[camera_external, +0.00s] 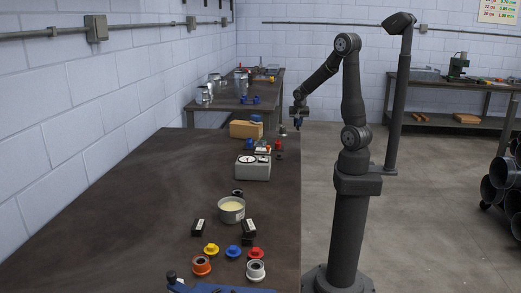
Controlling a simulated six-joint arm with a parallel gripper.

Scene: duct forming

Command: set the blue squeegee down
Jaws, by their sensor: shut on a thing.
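My gripper (298,117) hangs pointing down near the far right corner of the long dark table (150,190). It is shut on a small blue thing, which I take for the blue squeegee (298,125). The squeegee is tiny in this view and partly hidden by the jaws. It looks to be held above the table's right edge; I cannot tell its exact height.
A cardboard box (244,129), a white dial instrument (252,170), a cream-filled pot (231,212) and small red, blue and yellow parts line the table's right side. The table's left side is clear. A second bench (230,104) stands behind.

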